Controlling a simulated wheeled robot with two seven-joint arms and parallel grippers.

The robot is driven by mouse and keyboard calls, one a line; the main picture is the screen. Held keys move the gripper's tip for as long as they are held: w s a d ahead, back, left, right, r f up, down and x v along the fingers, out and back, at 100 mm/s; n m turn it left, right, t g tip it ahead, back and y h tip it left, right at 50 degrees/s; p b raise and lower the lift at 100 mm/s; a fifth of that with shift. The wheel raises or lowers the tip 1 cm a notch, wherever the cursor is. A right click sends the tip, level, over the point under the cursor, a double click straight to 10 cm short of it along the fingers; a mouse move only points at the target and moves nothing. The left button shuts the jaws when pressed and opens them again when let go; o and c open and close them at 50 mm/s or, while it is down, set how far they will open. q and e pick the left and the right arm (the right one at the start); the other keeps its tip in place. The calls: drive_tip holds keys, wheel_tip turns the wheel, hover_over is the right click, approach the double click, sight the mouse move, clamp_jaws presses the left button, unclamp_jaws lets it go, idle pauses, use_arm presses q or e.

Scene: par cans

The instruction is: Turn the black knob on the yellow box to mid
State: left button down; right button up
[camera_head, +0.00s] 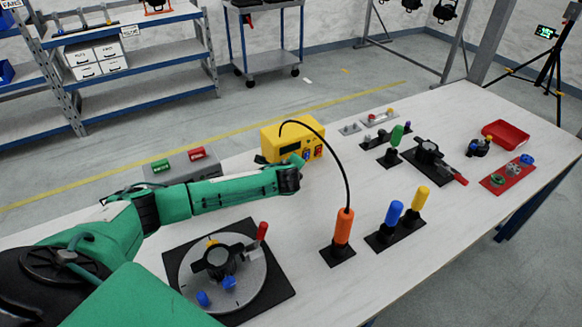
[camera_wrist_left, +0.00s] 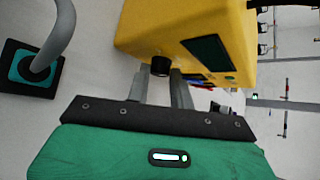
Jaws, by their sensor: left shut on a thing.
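The yellow box (camera_head: 275,135) stands on the table at the back middle, with a dark display and small coloured parts on its front. It fills the top of the left wrist view (camera_wrist_left: 150,25). The black knob (camera_wrist_left: 160,66) sticks out of the box there, between the finger ends of my left gripper (camera_wrist_left: 161,80), which is shut on it. In the head view my left gripper (camera_head: 297,161) reaches the front of the box and hides the knob. The knob's pointer and any marks around it cannot be made out. My right gripper is not in view.
An orange handle (camera_head: 343,226) with a curved black cable stands right of my left arm. A round grey plate (camera_head: 255,280) with levers lies in front. A grey box (camera_head: 181,164) with red and green buttons stands left. Blue and yellow handles and a red tray (camera_head: 506,134) are right.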

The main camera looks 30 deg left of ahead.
use_arm(q)
drive_tip(key=shift+s+a+f+n+t+h+b, duration=0.15)
drive_tip(key=shift+f+n+t+h+b, duration=0.2)
drive_tip(key=shift+t+b, duration=0.25)
drive_tip(key=shift+r+t, duration=0.1)
drive_tip(key=shift+t, duration=0.2)
drive_tip(key=shift+n+b, duration=0.25)
drive_tip(key=shift+b, duration=0.05)
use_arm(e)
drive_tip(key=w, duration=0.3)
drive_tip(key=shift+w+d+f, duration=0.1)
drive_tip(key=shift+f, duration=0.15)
use_arm(q)
drive_tip(key=c, duration=1.2)
unclamp_jaws()
drive_tip(key=shift+c, duration=0.2)
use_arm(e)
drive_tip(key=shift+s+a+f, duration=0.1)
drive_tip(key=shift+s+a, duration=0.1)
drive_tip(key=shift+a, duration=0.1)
